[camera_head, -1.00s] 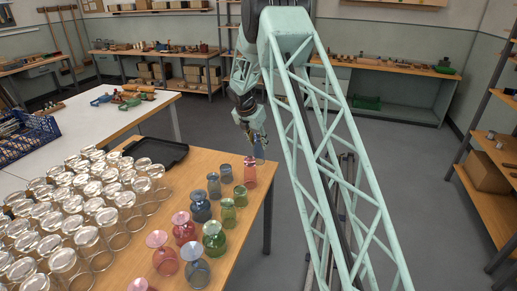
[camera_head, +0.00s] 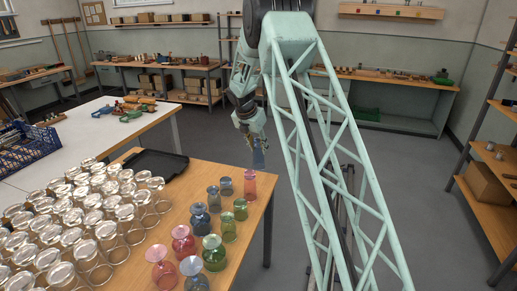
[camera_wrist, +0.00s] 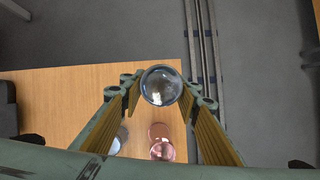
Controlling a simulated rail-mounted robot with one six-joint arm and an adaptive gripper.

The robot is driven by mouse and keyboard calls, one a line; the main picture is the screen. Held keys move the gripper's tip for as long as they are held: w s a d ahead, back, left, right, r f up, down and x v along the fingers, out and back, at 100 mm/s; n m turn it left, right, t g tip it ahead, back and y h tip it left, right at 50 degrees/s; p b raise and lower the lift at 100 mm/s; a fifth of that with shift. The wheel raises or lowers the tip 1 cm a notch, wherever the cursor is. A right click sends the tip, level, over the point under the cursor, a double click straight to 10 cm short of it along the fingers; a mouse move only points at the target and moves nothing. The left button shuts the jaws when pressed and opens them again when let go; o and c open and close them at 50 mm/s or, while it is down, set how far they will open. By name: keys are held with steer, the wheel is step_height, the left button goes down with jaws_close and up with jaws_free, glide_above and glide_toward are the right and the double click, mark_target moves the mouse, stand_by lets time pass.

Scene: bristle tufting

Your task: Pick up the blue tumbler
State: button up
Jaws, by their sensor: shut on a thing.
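My gripper (camera_wrist: 162,98) is shut on a blue tumbler (camera_wrist: 161,86), which sits between the fingertips in the wrist view. In the head view my gripper (camera_head: 258,142) holds the blue tumbler (camera_head: 260,160) above and just right of a pink tumbler (camera_head: 249,184). The held tumbler is clear of the table (camera_head: 176,215). The pink tumbler (camera_wrist: 162,149) also shows below it in the wrist view. Another small blue tumbler (camera_head: 226,186) stands on the table left of the pink one. The fingers partly hide the held tumbler in the head view.
Several blue, green and pink glasses stand near the table's right side, and many clear upside-down glasses (camera_head: 112,240) fill its left. A black tray (camera_head: 157,164) lies at the table's back. A blue crate (camera_head: 30,147) is on the white table.

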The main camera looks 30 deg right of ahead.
steer(key=shift+r, duration=0.2)
steer(key=shift+r+p, duration=5.2)
steer(key=shift+r, duration=0.65)
steer(key=shift+a+f, duration=0.1)
steer(key=shift+a, duration=0.05)
steer(key=shift+s+a+f+m+g+b, duration=0.2)
steer(key=shift+s+a+m+b, duration=0.1)
steer(key=shift+a+m, duration=0.15)
steer(key=shift+s+a+f+m+g+b, duration=0.15)
steer(key=shift+s+a+m+b, duration=0.1)
steer(key=shift+a+m, duration=0.2)
steer(key=s+a+m+g+y+b, duration=0.1)
steer(key=s+a+m+g+b, duration=0.1)
steer(key=s+a+m, duration=0.3)
steer(key=s+a+f+m+g+b, duration=0.1)
steer(key=s+a+m+b, duration=0.3)
steer(key=a, duration=0.8)
steer(key=s+a+m+g+y+b, duration=0.1)
steer(key=s+a+m+g+b, duration=0.2)
steer(key=s+a+m, duration=0.4)
steer(key=a+m, duration=0.2)
steer(key=m, duration=0.1)
steer(key=shift+s+f+m+y, duration=0.3)
steer(key=shift+s+f, duration=0.05)
steer(key=shift+f, duration=0.05)
